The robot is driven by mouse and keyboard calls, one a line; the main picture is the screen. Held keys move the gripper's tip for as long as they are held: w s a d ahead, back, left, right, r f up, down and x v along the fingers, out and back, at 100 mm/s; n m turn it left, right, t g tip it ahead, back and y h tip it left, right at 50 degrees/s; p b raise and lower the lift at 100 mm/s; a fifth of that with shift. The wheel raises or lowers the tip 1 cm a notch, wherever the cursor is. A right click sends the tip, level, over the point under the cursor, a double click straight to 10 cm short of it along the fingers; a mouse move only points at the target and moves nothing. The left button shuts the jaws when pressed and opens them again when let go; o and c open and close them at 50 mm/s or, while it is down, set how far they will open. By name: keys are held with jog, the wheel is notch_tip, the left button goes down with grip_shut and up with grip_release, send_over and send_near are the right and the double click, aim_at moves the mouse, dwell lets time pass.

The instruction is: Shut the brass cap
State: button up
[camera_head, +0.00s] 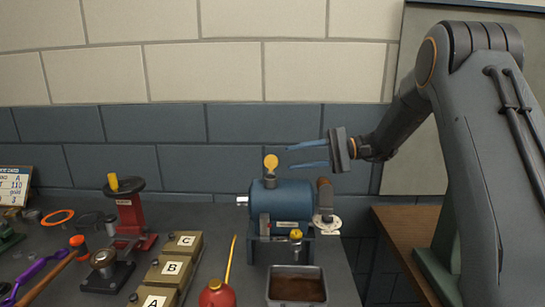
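The brass cap (271,161) is a round yellow disc that stands upright over a short neck on top of the blue cylindrical casing (280,200). It looks swung open. My gripper (290,157) comes in from the right at about the cap's height. Its two blue fingers point left and are spread apart with nothing visible between them. The fingertips show just right of the cap, and a small gap appears between them in this view; depth is hard to tell.
A metal tray (297,272) with brown contents stands in front of the casing, below a small yellow-topped fitting (296,235). A red oil can (217,293) with a long yellow spout stands front left. Lettered blocks (171,268) and a red stand (130,212) are further left.

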aim_at(272, 160)
jog(key=shift+w+a, duration=0.25)
jog(key=shift+a+f+p, duration=0.2)
jog(key=shift+a+p, duration=0.3)
jog(key=shift+a, duration=0.7)
jog(key=shift+a+f+p, duration=0.15)
jog(key=shift+a+p, duration=0.4)
jog(key=shift+a, duration=0.6)
jog(key=shift+a+f+p, duration=0.2)
jog(key=shift+a+p, duration=0.3)
jog(key=shift+a, duration=0.7)
jog(key=shift+c, duration=0.2)
grip_shut()
